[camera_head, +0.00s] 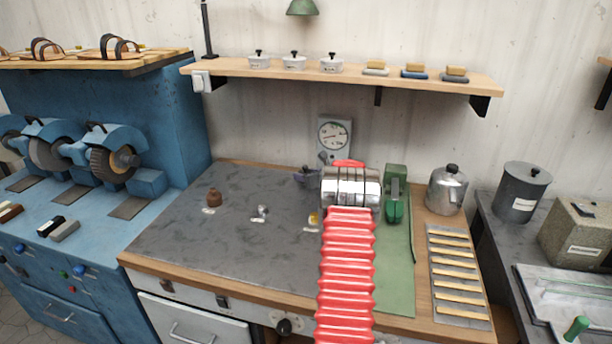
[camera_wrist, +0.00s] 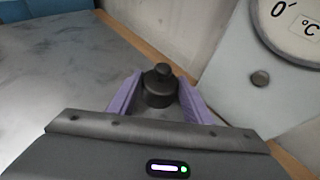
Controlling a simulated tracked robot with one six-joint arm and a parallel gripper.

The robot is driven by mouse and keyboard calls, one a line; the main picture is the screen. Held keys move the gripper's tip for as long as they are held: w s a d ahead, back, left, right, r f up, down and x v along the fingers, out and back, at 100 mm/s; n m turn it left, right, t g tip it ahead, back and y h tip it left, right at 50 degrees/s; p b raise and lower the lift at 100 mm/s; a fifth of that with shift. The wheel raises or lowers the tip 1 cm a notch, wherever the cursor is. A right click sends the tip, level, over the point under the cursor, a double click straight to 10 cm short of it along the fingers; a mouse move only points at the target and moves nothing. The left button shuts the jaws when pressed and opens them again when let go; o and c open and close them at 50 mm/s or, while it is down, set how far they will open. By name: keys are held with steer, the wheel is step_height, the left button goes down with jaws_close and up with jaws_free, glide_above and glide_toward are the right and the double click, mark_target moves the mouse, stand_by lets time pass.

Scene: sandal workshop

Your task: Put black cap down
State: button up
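The black cap (camera_wrist: 160,92) is a dark round piece with a stepped knob on top. In the wrist view it sits upright between the purple fingers of my gripper (camera_wrist: 158,98), which touch it on both sides. In the head view my gripper (camera_head: 307,176) shows small and purple near the back of the grey bench top (camera_head: 190,240), left of my silver wrist. The cap cannot be made out clearly there. Its underside is hidden, so I cannot tell whether it touches the bench.
A brown piece (camera_head: 214,197), a silver piece (camera_head: 261,212) and a yellow piece (camera_head: 314,218) stand by small labels on the bench. A dial gauge (camera_head: 333,137) is close behind my gripper. A green press (camera_head: 395,195) stands right. The bench's left front is clear.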

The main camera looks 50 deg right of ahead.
steer(key=o, duration=0.3)
steer(key=shift+o, duration=0.2)
steer(key=shift+r, duration=0.15)
steer(key=shift+v, duration=6.05)
